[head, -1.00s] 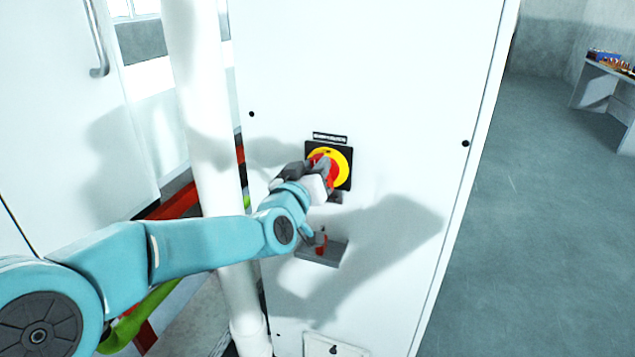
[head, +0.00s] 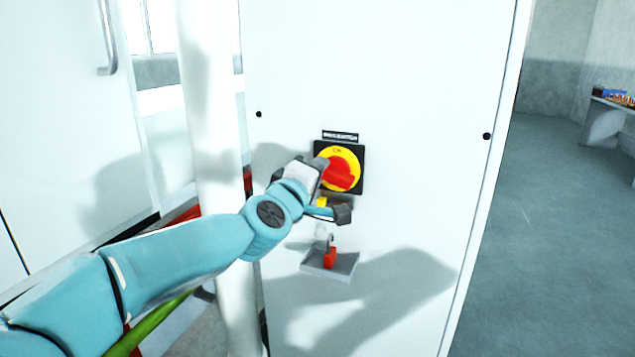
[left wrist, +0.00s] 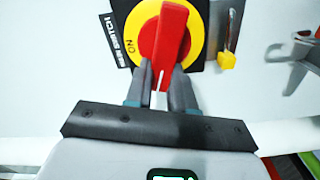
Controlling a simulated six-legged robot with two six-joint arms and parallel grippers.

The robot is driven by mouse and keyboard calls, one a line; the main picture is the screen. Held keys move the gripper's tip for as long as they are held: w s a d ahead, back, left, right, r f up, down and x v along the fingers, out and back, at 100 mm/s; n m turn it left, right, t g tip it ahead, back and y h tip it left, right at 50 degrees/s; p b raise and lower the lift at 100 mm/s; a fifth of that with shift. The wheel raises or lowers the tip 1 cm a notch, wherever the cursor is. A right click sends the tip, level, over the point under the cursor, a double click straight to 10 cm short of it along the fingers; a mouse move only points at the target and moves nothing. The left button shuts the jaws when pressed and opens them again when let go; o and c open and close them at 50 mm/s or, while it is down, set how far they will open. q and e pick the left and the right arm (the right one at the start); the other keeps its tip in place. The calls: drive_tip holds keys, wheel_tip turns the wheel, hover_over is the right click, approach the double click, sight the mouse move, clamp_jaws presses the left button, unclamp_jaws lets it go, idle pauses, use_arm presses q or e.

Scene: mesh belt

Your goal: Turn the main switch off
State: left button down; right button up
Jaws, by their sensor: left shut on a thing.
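The main switch has a red handle (head: 342,174) on a yellow disc (head: 340,153) and a black square plate (head: 358,186), on a white cabinet front. The "ON" mark is at the disc's top in the head view, and the handle lies roughly sideways, across the line to that mark. In the left wrist view the red handle (left wrist: 171,33) runs up and down the picture, with "ON" to its left. My left gripper (head: 322,172) is at the handle's left end; its fingers (left wrist: 163,88) are shut on that end, one on each side. My right gripper is not in view.
A yellow piece (head: 322,202) on a metal part sits just below the plate. Lower down, a small grey ledge (head: 342,271) holds a red padlock (head: 330,257). A thick white pipe (head: 212,110) stands left of the cabinet. Open floor lies to the right.

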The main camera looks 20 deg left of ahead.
use_arm(q)
drive_tip(key=shift+f+n+b, duration=0.25)
drive_tip(key=shift+n+b, duration=0.6)
drive_tip(key=shift+n, duration=0.85)
drive_tip(key=c, duration=1.3)
unclamp_jaws()
drive_tip(key=o, duration=0.3)
drive_tip(key=shift+w+f, duration=0.1)
drive_tip(key=shift+o, duration=0.2)
drive_tip(key=s, duration=1.6)
drive_tip(key=shift+s+a, duration=0.25)
drive_tip(key=shift+a, duration=0.05)
